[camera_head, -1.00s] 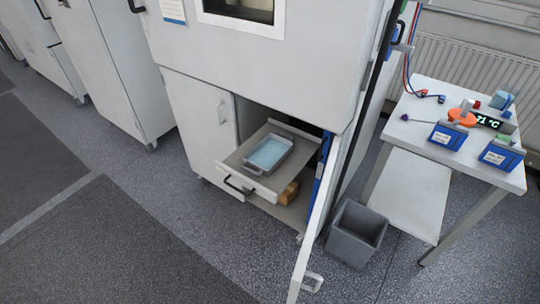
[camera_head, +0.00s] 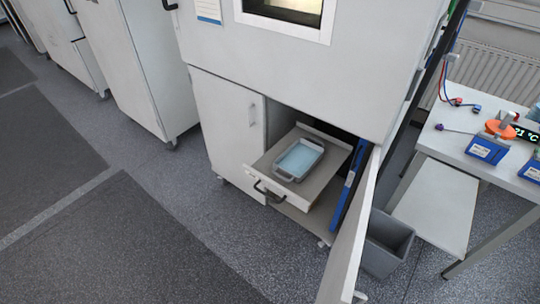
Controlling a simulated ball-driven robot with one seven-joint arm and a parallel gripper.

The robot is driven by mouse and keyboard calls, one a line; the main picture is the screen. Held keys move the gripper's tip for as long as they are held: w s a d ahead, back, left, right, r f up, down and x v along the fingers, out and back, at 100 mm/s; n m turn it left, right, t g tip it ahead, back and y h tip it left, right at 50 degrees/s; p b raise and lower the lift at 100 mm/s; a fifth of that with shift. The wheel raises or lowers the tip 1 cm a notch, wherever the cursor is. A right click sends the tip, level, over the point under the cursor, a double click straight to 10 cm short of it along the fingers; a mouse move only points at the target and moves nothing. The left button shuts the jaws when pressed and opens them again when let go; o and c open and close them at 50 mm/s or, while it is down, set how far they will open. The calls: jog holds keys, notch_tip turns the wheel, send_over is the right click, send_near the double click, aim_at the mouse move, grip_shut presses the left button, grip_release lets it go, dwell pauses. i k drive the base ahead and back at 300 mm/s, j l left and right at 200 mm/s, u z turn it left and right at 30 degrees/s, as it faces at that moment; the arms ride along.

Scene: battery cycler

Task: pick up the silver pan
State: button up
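The silver pan (camera_head: 300,160) is a shallow grey rectangular tray with a handle at each end and a light blue inside. It sits level on a pulled-out drawer shelf (camera_head: 262,165) in the lower part of the large white cabinet. The drawer has a dark handle (camera_head: 267,191) on its front. My gripper is not in view, and nothing is touching the pan.
The cabinet's lower right door (camera_head: 345,245) stands open towards me, right of the drawer. A grey bin (camera_head: 388,243) is behind that door. A white table (camera_head: 455,150) with blue devices stands at the right. The floor (camera_head: 190,215) at the front left is clear.

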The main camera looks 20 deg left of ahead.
aim_at(297, 161)
jog(key=i+j+u, duration=0.25)
jog(key=j+u, duration=0.2)
jog(key=i+j+u, duration=0.25)
jog(key=u, duration=0.2)
jog(key=i+j+u, duration=0.2)
jog(key=i+u, duration=0.15)
jog(key=u, duration=0.15)
jog(key=i+j+u, duration=0.2)
jog(key=i, duration=0.5)
jog(key=i+j+z, duration=0.1)
jog(key=i+z, duration=0.35)
jog(key=i+j+z, duration=0.15)
jog(key=i+z, duration=0.15)
jog(key=z, duration=0.15)
jog(key=i+j+z, duration=0.3)
jog(key=z, duration=0.2)
jog(key=i+j+z, duration=0.25)
jog(key=j+z, duration=0.2)
